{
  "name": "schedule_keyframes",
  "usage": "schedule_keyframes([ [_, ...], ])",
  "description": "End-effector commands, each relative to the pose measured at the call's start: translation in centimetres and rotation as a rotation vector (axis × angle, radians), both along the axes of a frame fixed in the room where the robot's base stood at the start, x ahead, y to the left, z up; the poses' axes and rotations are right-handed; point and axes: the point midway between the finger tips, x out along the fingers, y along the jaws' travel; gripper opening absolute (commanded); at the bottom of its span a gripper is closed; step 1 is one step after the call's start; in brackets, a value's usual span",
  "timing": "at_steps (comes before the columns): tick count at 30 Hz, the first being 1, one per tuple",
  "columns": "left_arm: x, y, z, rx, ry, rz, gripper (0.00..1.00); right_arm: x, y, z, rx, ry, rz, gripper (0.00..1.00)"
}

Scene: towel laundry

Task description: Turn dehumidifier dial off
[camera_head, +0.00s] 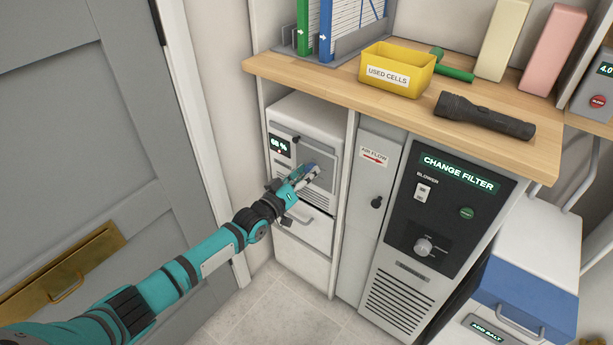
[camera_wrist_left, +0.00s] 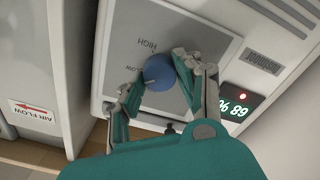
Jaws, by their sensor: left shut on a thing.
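The dehumidifier (camera_head: 307,120) is the white unit in the left bay under the wooden counter. Its blue round dial (camera_wrist_left: 159,73) sits on a grey panel marked HIGH and LOW in the left wrist view. My left gripper (camera_wrist_left: 155,78) is shut on the dial, with one finger on each side of it. In the head view my left gripper (camera_head: 303,178) reaches the front panel and largely covers the dial. I cannot tell for sure which mark the dial points to. A lit display (camera_head: 279,146) reads 68 %. My right gripper is not in view.
A narrow AIR FLOW panel (camera_head: 368,190) with a black knob stands right of the dehumidifier. Beyond it is a blower unit (camera_head: 440,215) showing CHANGE FILTER. A yellow USED CELLS bin (camera_head: 398,66) and a black flashlight (camera_head: 484,115) lie on the counter. A grey door (camera_head: 100,120) is at left.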

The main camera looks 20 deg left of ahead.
Motion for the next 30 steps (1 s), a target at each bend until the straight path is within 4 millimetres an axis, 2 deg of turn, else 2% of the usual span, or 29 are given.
schedule_keyframes([
  [11,-0.1,0.0,-0.4,-0.336,0.127,-0.001,0.03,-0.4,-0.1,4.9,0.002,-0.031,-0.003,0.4],
  [19,-0.1,0.0,-0.5,-0.569,0.212,0.0,0.03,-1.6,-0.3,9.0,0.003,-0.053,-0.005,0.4],
  [30,-0.1,0.0,-0.4,-0.802,0.296,0.0,0.03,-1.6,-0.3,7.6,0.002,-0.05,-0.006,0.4],
])
